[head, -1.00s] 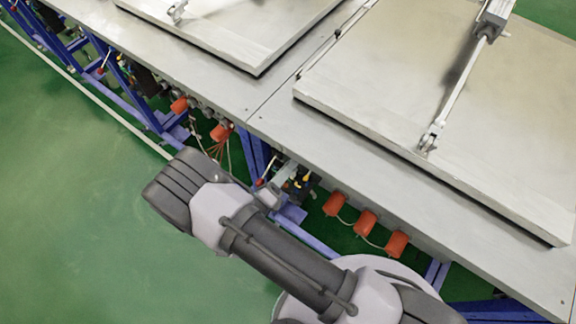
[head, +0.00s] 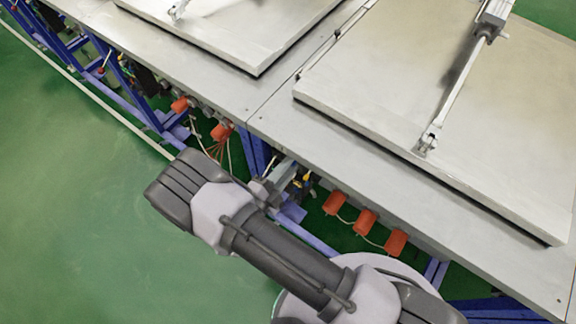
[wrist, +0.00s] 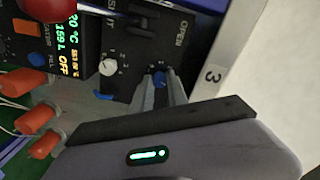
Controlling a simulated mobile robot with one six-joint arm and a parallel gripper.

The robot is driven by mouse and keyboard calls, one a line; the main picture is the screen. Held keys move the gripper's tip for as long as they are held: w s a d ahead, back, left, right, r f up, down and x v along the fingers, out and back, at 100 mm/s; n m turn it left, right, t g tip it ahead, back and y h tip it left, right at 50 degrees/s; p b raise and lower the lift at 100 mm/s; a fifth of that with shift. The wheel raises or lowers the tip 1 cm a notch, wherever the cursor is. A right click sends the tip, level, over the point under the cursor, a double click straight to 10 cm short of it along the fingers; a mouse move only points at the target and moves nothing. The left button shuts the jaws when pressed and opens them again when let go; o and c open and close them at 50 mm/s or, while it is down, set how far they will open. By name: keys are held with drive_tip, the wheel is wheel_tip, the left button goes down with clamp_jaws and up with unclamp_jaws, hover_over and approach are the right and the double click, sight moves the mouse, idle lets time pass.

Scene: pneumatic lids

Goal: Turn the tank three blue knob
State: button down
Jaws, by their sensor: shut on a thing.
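My gripper (wrist: 160,85) is shut on this knob, with one grey finger on each side. The knob's far side and pointer are partly hidden between the fingers. In the head view my wrist and gripper reach under the front edge of the right tank's table, and the knob cannot be made out there.
A white knob (wrist: 107,67) is left of the blue one, and a red ball lever (wrist: 45,9) is at the upper left. Orange connectors (wrist: 36,120) with cables are close by. The metal tabletop (head: 330,155) overhangs the panel. Green floor at left is clear.

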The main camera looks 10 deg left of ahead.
drive_tip(key=shift+n, duration=1.6)
drive_tip(key=c, duration=1.3)
unclamp_jaws()
